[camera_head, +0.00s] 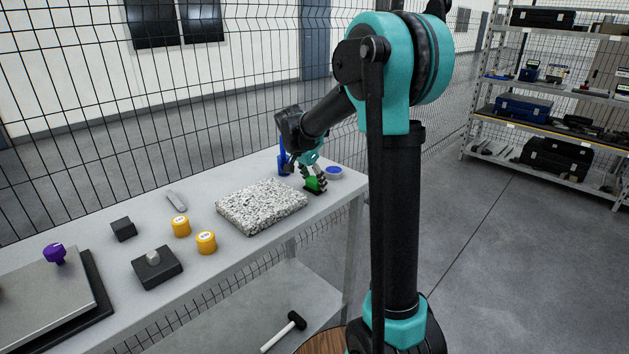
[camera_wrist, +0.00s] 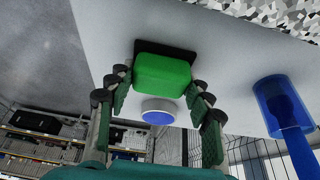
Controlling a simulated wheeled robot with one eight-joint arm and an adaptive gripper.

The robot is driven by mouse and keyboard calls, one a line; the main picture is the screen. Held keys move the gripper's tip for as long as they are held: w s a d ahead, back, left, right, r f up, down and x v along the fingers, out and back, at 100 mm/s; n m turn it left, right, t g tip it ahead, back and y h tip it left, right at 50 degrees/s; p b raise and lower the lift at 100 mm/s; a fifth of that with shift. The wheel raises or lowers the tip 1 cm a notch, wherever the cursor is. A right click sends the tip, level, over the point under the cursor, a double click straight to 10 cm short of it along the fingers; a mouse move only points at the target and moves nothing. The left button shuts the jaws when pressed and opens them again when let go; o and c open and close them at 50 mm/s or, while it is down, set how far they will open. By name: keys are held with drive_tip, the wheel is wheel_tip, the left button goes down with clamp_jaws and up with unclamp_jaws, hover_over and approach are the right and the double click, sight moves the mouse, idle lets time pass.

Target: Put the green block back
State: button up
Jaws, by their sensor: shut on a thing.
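The green block (camera_head: 316,184) is at the right end of the table, beside the speckled slab. In the wrist view the green block (camera_wrist: 162,76) sits between the two fingers of my gripper (camera_wrist: 160,92), which is shut on it. A flat black base (camera_wrist: 150,47) shows behind the block; in the head view the base (camera_head: 319,191) is right under it. I cannot tell whether the block rests on the base or is just above it. My gripper (camera_head: 312,176) hides part of the block.
A speckled granite slab (camera_head: 260,207) lies left of the block. A blue holder (camera_head: 284,160) and a round white-and-blue piece (camera_head: 334,171) stand close by. Two yellow cylinders (camera_head: 181,227) and several dark blocks are further left. The table's right edge is near. A wire fence (camera_head: 200,120) runs behind.

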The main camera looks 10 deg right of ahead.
drive_tip(key=o, duration=1.1)
drive_tip(key=v, duration=1.2)
drive_tip(key=s+d+f+n+y, duration=0.1)
drive_tip(key=s+d+f+n, duration=0.1)
drive_tip(key=s+f, duration=0.5)
drive_tip(key=s+d+f+n+t+y, duration=0.1)
drive_tip(key=s+d+f+n, duration=0.2)
drive_tip(key=s, duration=0.8)
drive_tip(key=s+d+f+n+y, duration=0.1)
drive_tip(key=s+d+f+n, duration=0.2)
drive_tip(key=s+f, duration=0.6)
drive_tip(key=shift+s+f+n+y, duration=0.15)
drive_tip(key=shift+f+n+y, duration=0.05)
drive_tip(key=shift+f+n, duration=0.55)
drive_tip(key=shift+s+f+n+y, duration=0.15)
drive_tip(key=shift+f+n+y, duration=0.05)
drive_tip(key=shift+f+n, duration=0.5)
